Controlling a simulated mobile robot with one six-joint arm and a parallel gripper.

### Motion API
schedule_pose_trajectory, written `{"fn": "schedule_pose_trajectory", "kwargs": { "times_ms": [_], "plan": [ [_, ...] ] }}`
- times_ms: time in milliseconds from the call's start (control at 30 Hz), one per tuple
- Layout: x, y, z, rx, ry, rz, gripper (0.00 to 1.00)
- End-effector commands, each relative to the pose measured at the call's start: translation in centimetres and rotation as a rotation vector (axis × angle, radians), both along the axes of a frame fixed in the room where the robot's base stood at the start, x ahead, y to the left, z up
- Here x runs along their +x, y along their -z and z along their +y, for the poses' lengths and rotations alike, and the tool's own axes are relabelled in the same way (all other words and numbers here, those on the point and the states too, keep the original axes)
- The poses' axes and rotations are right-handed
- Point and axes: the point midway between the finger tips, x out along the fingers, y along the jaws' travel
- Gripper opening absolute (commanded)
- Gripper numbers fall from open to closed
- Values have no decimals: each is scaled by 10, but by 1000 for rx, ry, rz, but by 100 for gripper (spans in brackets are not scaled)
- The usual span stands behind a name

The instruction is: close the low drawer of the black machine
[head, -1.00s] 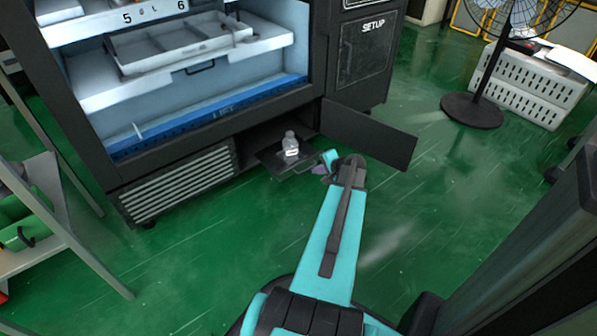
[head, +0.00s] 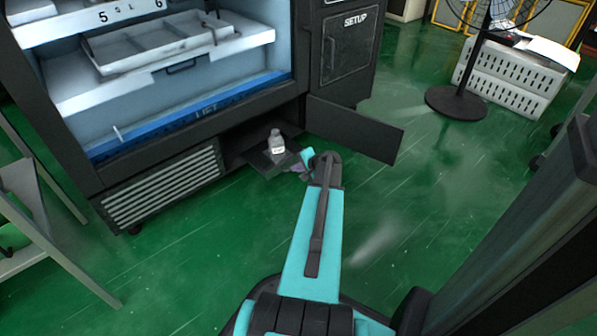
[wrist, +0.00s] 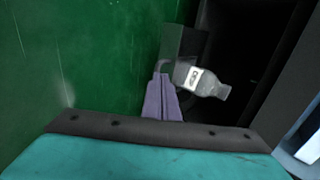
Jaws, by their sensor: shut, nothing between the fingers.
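The low drawer (head: 256,161) of the black machine (head: 63,120) is pulled out from its dark opening at the bottom of the machine. A small clear bottle (head: 277,146) with a white label stands on it. It also shows in the wrist view (wrist: 208,84), lying sideways in the picture. My gripper (head: 293,168) is low at the drawer's front edge, partly hidden by my arm. In the wrist view its purple fingers (wrist: 161,78) are shut and empty, pointing at a dark curved handle (wrist: 161,66). I cannot tell whether they touch.
A black door (head: 352,129) hangs open just right of the drawer, close to my arm. A fan (head: 456,102) and a white crate (head: 512,78) stand at the back right. A shelf rack (head: 40,200) is at the left. Green floor in front is clear.

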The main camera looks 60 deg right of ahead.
Motion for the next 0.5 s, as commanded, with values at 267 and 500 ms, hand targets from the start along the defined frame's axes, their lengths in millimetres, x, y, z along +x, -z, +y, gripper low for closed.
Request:
{"fn": "schedule_pose_trajectory", "kwargs": {
  "times_ms": [267,500],
  "plan": [
    [30,29,-11,-1,-1,0,0],
    [55,26,-19,-1,0,0,0]
  ]
}}
